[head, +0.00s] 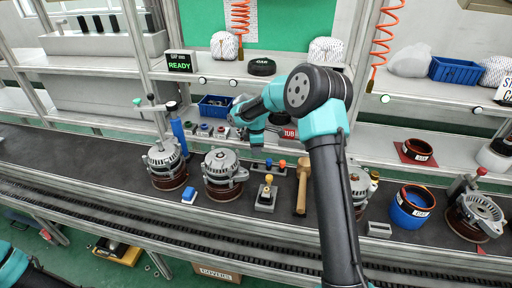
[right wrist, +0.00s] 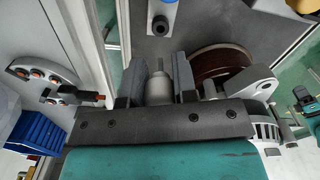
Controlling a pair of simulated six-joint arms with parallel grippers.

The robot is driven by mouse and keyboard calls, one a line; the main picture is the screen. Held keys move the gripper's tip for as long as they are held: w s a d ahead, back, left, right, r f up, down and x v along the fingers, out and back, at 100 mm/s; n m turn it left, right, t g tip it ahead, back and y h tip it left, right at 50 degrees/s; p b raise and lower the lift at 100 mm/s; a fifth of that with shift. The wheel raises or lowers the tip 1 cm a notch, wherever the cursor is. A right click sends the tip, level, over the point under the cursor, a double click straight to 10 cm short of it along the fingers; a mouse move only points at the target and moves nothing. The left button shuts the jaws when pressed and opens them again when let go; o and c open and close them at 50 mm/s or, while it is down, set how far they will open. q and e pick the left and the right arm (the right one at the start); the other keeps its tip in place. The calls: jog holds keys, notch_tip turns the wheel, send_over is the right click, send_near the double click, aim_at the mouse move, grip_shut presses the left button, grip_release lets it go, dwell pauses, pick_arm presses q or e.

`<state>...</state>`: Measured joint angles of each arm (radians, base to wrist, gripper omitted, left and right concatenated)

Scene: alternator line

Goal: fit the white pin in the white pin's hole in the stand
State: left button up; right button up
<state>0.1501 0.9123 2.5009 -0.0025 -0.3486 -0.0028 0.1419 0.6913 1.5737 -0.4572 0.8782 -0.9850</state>
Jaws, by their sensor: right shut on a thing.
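My right gripper (head: 257,148) is over the belt behind the dark forearm and in front of the shelf. In the right wrist view it is shut on a pale grey-white pin (right wrist: 158,85), which sits between the two dark fingers with its thin end pointing up the picture. In the right wrist view the stand (right wrist: 143,35) shows past the pin's tip, with a dark round socket. The pin appears apart from the stand. My left gripper is out of view.
An alternator (head: 222,165) stands left of the stand, and another (head: 163,155) is farther left.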

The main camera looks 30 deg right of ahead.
jog(key=shift+f, duration=2.5)
jog(key=shift+f, duration=1.4)
jog(key=o, duration=1)
notch_tip(320, 180, up, 17)
jog(key=shift+r, duration=0.2)
dwell(0.6)
